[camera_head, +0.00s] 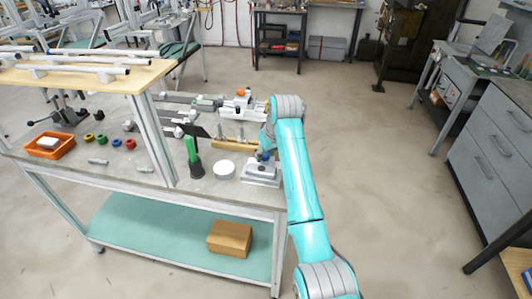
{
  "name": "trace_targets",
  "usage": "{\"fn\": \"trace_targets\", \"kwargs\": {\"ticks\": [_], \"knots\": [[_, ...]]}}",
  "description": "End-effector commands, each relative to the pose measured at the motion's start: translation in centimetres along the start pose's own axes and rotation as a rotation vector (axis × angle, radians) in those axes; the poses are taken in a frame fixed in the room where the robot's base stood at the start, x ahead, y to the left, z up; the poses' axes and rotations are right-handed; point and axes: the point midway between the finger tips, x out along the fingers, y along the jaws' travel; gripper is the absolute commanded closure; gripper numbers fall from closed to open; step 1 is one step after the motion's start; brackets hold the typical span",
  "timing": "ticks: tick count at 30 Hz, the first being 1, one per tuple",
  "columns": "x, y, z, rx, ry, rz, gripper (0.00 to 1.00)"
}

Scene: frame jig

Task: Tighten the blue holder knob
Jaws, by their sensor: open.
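The blue holder knob (262,156) shows as a small blue patch on top of a light grey holder (261,175) near the front right corner of the workbench. My gripper (264,150) is at the end of my teal arm, pointing down right at the knob. The gripper is open, with its fingers at or just above the knob. The fingers are small and dark here, and I cannot tell whether they touch it. My arm's end hides part of the area behind the holder.
A white disc (224,168) and a green-handled tool in a dark stand (193,160) are left of the holder. A wooden strip with pegs (233,145) lies behind. Coloured rings and an orange tray (50,152) are farther left. The floor to the right is clear.

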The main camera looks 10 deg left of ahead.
Motion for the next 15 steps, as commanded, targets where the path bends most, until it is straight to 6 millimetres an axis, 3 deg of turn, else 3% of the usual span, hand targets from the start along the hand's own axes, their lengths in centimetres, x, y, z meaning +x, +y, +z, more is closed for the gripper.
{"fn": "trace_targets", "kwargs": {"ticks": [3, 9, 15], "knots": [[-0.01, -0.01, 0.00, 0.000, 0.000, 0.000, 0.57], [-0.02, -0.01, 0.01, 0.000, 0.000, 0.000, 1.00], [-0.03, -0.02, 0.01, 0.007, 0.000, 0.003, 1.00]]}}
